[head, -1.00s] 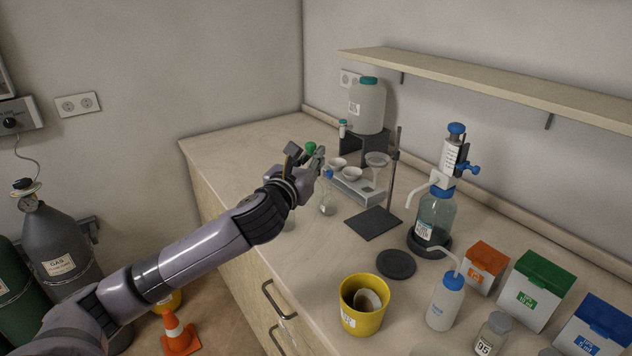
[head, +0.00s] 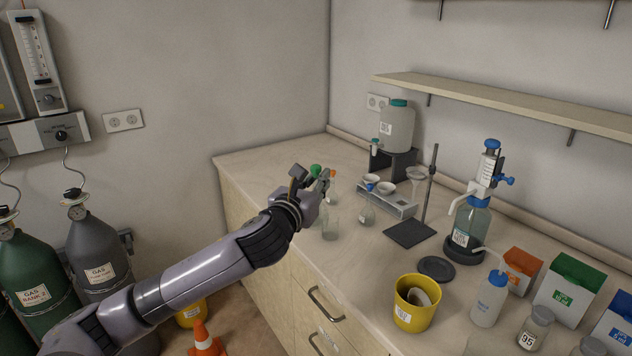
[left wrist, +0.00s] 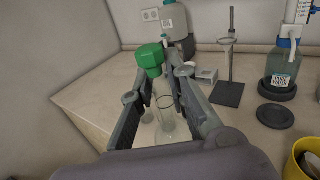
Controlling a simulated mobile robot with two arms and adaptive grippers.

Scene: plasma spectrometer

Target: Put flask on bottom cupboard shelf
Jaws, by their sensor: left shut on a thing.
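My left gripper (head: 312,181) is shut on a flask with a green stopper (head: 315,170) above the left end of the bench. In the left wrist view the green stopper (left wrist: 150,58) stands up between the fingers of my left gripper (left wrist: 160,78). The clear glass body is hard to make out, partly hidden by the fingers. No open cupboard or cupboard shelf is in view. My right gripper is not in view.
A yellow bucket (head: 416,305) is nearer. Drawers (head: 305,300) front the bench. Gas cylinders (head: 97,262) and a cone (head: 205,345) stand left.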

